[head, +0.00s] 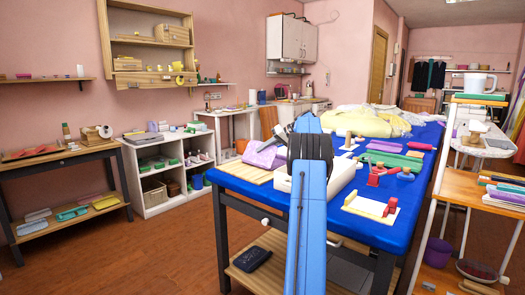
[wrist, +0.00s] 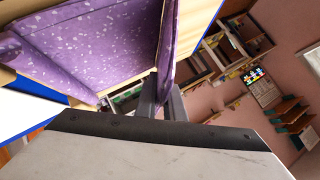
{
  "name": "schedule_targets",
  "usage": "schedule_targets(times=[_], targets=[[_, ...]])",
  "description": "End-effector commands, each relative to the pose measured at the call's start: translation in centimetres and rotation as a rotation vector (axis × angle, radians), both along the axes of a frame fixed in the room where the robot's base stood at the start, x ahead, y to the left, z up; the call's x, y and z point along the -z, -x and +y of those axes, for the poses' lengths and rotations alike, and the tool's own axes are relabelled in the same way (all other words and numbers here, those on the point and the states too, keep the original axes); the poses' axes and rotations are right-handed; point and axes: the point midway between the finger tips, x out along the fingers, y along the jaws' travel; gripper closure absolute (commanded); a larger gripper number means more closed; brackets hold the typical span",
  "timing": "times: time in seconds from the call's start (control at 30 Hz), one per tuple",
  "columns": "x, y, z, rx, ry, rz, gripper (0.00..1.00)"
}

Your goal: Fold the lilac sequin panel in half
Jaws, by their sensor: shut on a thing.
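The lilac sequin panel (wrist: 95,42), purple with pale specks, fills the upper left of the wrist view. A strip of it (wrist: 180,35) rises to my gripper (wrist: 168,88), whose dark fingers are shut on its edge. The rest of the panel lies spread on a pale wooden board. In the head view the panel (head: 266,156) shows at the left end of the blue table, partly behind my arm. My gripper's fingertips are hidden there.
The blue-topped table (head: 228,184) also carries a wooden stand (head: 370,208), red-handled tools (head: 375,174), a green strip (head: 392,159) and a pale yellow cloth heap (head: 365,120). A wooden shelf trolley (head: 470,150) stands at right. The floor at left is clear.

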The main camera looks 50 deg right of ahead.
Motion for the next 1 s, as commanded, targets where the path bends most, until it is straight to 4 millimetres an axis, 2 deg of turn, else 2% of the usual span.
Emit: schedule_targets(times=[0.27,0.3,0.33,0.73,1.0], targets=[[0.2,0.0,0.0,0.000,0.000,0.002,1.00],[0.2,0.0,0.0,0.000,0.000,0.002,0.87],[0.2,0.0,0.0,0.000,0.000,0.002,0.83],[-0.3,0.4,-0.3,0.001,0.001,0.000,0.83],[-2.8,3.4,-2.3,0.002,0.003,-0.001,0.83]])
